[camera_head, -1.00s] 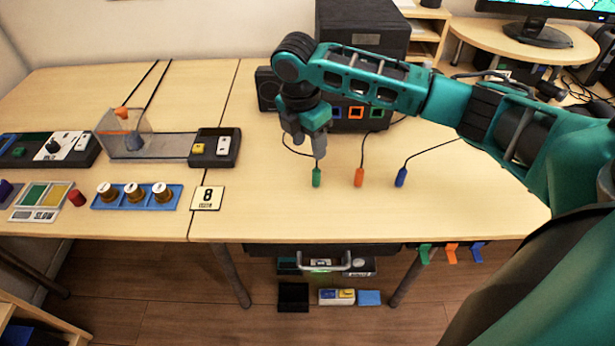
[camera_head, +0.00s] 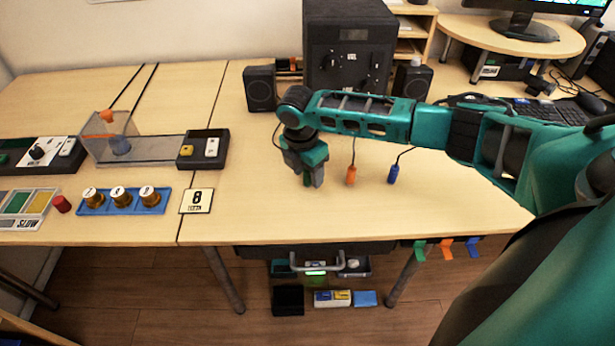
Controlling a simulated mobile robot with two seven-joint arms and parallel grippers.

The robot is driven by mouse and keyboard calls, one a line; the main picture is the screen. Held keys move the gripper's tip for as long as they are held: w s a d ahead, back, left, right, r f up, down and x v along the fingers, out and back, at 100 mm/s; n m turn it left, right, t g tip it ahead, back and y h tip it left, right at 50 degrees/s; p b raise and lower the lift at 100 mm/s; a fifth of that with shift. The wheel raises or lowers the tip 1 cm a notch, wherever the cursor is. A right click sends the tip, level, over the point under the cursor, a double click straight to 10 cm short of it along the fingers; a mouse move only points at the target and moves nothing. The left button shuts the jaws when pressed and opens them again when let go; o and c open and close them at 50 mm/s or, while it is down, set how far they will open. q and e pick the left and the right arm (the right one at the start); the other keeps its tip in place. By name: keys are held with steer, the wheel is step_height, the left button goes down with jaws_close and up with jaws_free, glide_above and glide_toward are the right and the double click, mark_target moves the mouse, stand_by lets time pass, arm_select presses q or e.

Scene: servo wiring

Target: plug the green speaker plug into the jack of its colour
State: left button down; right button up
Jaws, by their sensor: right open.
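The green plug (camera_head: 306,182) lies on the table, mostly hidden by my right gripper (camera_head: 310,180). That gripper points down with its fingers open around or just beside the plug; I cannot tell whether they touch it. The orange plug (camera_head: 351,176) and the blue plug (camera_head: 393,175) lie to the right, each with a black cable. The coloured jacks are hidden behind my right arm. My left gripper is out of view.
A black amplifier box (camera_head: 350,45) stands at the back, with a speaker (camera_head: 261,88) to its left. The front table strip is clear.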

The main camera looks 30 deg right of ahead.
jaws_close()
stand_by(0.3)
